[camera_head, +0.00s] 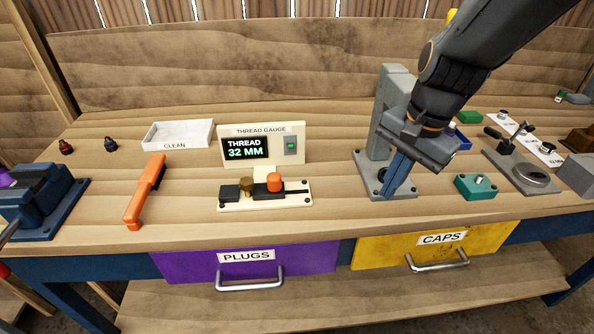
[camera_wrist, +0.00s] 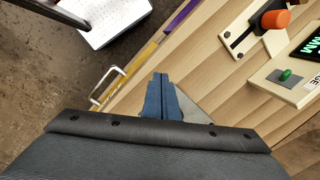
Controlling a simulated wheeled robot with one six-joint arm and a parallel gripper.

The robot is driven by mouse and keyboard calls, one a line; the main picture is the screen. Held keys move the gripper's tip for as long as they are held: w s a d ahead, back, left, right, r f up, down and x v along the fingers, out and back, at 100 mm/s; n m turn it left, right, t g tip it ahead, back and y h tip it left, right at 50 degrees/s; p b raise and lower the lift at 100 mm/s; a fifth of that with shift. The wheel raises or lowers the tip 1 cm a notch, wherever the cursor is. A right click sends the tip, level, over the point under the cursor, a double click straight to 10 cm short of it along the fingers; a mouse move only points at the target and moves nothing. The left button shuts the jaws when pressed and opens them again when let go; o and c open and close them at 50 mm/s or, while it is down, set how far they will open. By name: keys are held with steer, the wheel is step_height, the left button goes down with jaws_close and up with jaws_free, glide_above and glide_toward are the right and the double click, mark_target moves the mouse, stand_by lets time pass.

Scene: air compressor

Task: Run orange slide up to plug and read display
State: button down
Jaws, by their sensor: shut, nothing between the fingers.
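The thread gauge (camera_head: 262,130) stands on the bench. Its display (camera_head: 245,149) reads "THREAD 32 MM" in green. In front of it, the cream base (camera_head: 237,207) carries a black block (camera_head: 230,193), a brass-brown plug (camera_head: 247,185) and the orange slide (camera_head: 274,181) on a dark rail. The slide is just right of the plug; I cannot tell whether they touch. The orange slide also shows in the wrist view (camera_wrist: 276,19), at top right; the plug is out of sight there. My gripper (camera_head: 389,192) is shut and empty, well right of the slide. Its blue fingers show in the wrist view (camera_wrist: 160,98).
A grey press (camera_head: 392,95) stands behind my gripper. An orange-handled brush (camera_head: 145,193) and a white CLEAN tray (camera_head: 178,134) lie left of the gauge. A teal block (camera_head: 476,187) is to the right. Bare bench lies between the cream base and my gripper.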

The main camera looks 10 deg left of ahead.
steer(key=w+a+r+m+g+y, duration=0.1)
steer(key=w+a+r+m, duration=0.1)
steer(key=a+r+m, duration=0.3)
steer(key=w+a+r+m+y, duration=0.2)
steer(key=a+m, duration=0.2)
steer(key=a, duration=0.4)
glide_toward(283, 189)
steer(key=d+f, duration=0.2)
steer(key=f, duration=0.1)
steer(key=shift+s+d+m, duration=0.1)
steer(key=shift+d+m, duration=0.15)
steer(key=shift+m, duration=0.05)
steer(key=a, duration=0.1)
steer(key=a+p, duration=0.1)
steer(key=a, duration=0.1)
steer(key=shift+f+p, duration=0.3)
steer(key=shift+a, duration=0.6)
